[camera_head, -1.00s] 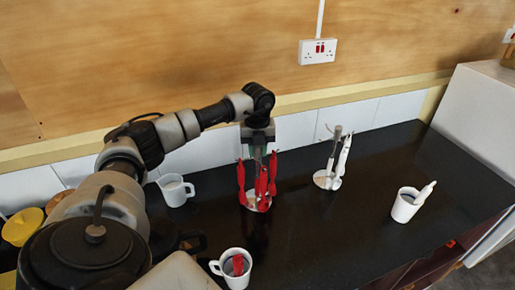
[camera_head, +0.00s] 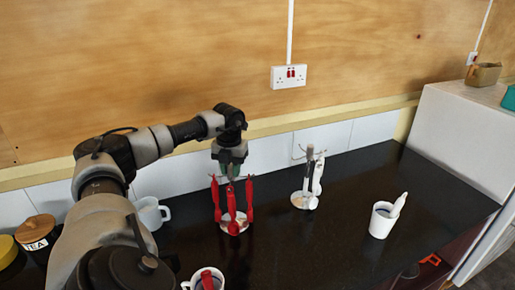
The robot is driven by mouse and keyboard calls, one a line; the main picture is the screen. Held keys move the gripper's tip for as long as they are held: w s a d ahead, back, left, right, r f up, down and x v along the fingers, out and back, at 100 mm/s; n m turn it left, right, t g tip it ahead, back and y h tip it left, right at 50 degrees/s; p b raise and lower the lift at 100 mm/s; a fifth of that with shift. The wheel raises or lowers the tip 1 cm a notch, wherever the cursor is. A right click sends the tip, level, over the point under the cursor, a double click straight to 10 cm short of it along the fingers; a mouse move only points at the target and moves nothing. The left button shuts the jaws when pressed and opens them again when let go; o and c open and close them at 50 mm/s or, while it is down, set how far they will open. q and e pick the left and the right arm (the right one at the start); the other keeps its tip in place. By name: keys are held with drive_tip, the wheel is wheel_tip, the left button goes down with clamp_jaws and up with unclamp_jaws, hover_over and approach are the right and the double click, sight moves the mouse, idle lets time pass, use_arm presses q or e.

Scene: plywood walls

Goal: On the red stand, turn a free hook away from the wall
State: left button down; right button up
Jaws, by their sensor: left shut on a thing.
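The red stand (camera_head: 236,225) stands on the dark counter near the wall, with a pale round base. Red utensils hang around it: one at the left (camera_head: 216,200), one in front (camera_head: 231,205) and one at the right (camera_head: 249,198). My left gripper (camera_head: 230,172) points down at the stand's top and is shut on it. The gripper hides the hooks and most of the post, so I cannot tell which hook is free or which way it faces. My right gripper is not in view.
A second stand (camera_head: 306,203) with a white utensil is to the right. A white cup (camera_head: 381,222) holding a white utensil is further right. A white mug (camera_head: 150,214) and a mug with something red (camera_head: 205,283) are near my arm. The counter's middle is clear.

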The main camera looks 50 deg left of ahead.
use_arm(q)
drive_tip(key=shift+m, duration=1)
drive_tip(key=m, duration=0.3)
drive_tip(key=shift+a+m, duration=0.15)
drive_tip(key=shift+m, duration=0.15)
drive_tip(key=m, duration=0.2)
drive_tip(key=shift+m, duration=0.4)
drive_tip(key=m, duration=0.4)
drive_tip(key=shift+b, duration=0.3)
drive_tip(key=m, duration=0.8)
drive_tip(key=shift+m, duration=0.3)
drive_tip(key=m, duration=0.3)
drive_tip(key=shift+m, duration=0.3)
drive_tip(key=m, duration=0.4)
drive_tip(key=shift+b, duration=0.3)
drive_tip(key=shift+m, duration=1.5)
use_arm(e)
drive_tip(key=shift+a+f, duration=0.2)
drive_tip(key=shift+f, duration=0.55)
